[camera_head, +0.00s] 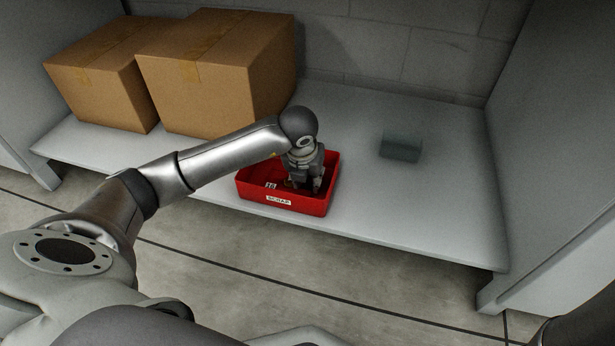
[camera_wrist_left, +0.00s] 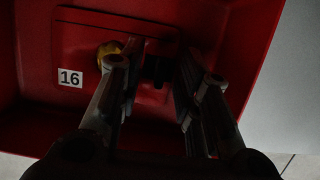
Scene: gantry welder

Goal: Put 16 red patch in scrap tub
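The red scrap tub (camera_head: 313,207) sits on the grey shelf, with a white SCRAP label on its front wall. My left gripper (camera_head: 305,185) points down inside the tub. In the left wrist view, the red patch (camera_wrist_left: 82,42) with a white 16 label lies in the tub, flat or nearly so. My left fingers (camera_wrist_left: 160,58) are apart above it, with a small dark piece between them that they do not appear to grip. A yellow round piece (camera_wrist_left: 108,50) shows by the left-hand finger, partly hidden. The head view shows the 16 label too. My right gripper is out of view.
Two cardboard boxes (camera_head: 215,75) stand at the back left of the shelf (camera_head: 430,215). A dark grey block-like thing (camera_head: 400,150) lies to the right of the tub. Side panels bound the shelf, and a block wall is behind. The shelf's right part is mostly clear.

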